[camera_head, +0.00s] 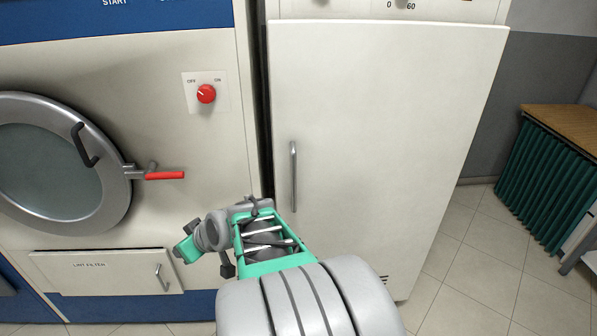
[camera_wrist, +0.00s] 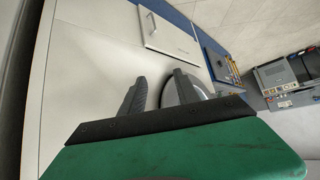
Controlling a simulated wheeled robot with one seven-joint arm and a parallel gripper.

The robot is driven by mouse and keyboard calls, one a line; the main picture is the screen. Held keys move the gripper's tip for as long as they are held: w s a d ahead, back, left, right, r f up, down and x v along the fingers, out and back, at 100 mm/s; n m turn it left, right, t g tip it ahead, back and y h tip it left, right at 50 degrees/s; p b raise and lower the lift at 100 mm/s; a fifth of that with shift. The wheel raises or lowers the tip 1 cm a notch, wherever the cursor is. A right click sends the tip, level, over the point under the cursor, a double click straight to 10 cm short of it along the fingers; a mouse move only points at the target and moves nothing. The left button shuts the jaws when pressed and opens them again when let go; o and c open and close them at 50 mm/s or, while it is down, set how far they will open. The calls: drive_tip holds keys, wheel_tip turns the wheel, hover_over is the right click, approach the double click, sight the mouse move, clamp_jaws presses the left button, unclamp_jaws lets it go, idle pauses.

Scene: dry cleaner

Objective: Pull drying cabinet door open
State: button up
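The drying cabinet door (camera_head: 400,120) is a tall white panel right of centre in the head view. It looks closed against the cabinet. Its handle (camera_head: 293,176) is a vertical metal bar near the door's left edge. My arm rises from the bottom of the head view, with its wrist bent left, left of and below the handle. In the wrist view my gripper (camera_wrist: 158,88) is open, its two dark fingers apart with nothing between them. They point towards the white machine front, not at the handle. The cabinet handle is not recognisable in the wrist view.
The machine to the left has a round door (camera_head: 45,165), a red-handled lever (camera_head: 165,176), a red knob (camera_head: 206,94) and a lint filter flap (camera_head: 105,272), also in the wrist view (camera_wrist: 168,35). A green-curtained wooden table (camera_head: 550,165) stands right. Tiled floor between is clear.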

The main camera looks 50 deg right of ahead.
drive_tip(key=d+m+t+h, duration=0.1)
drive_tip(key=d+m+t, duration=0.15)
drive_tip(key=d, duration=0.65)
drive_tip(key=m+t+h, duration=0.3)
drive_tip(key=m+h, duration=0.3)
drive_tip(key=h, duration=0.4)
approach(295, 172)
drive_tip(key=x, duration=0.3)
drive_tip(key=shift+n, duration=0.35)
drive_tip(key=p+x, duration=0.2)
drive_tip(key=x, duration=0.5)
drive_tip(key=shift+w+r, duration=0.15)
drive_tip(key=shift+w, duration=0.05)
drive_tip(key=shift+w+d, duration=0.2)
drive_tip(key=shift+w, duration=0.05)
drive_tip(key=shift+c, duration=0.4)
clamp_jaws()
